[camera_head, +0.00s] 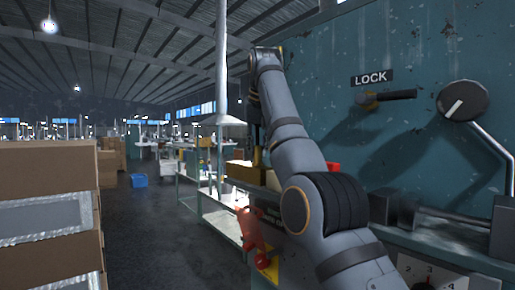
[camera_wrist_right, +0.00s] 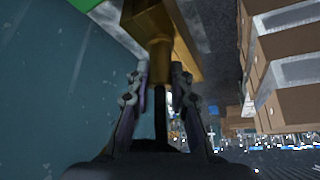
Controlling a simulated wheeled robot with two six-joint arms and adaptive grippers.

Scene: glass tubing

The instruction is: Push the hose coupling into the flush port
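In the right wrist view the gripper (camera_wrist_right: 160,70) has a finger on each side of a narrow brass end, which I take for the hose coupling (camera_wrist_right: 160,56). The fingertips look in contact with it. A thin dark rod or hose (camera_wrist_right: 160,112) runs between the fingers. A wider brass body (camera_wrist_right: 145,20) lies beyond; where one part meets the other is unclear. My left gripper is not in view.
A teal machine panel (camera_head: 340,75) with a LOCK label (camera_head: 371,78), a lever (camera_head: 390,96) and a round knob (camera_head: 463,101) stands at the right. A red-handled item (camera_head: 252,230) hangs below. Cardboard boxes (camera_head: 45,173) stack at the left.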

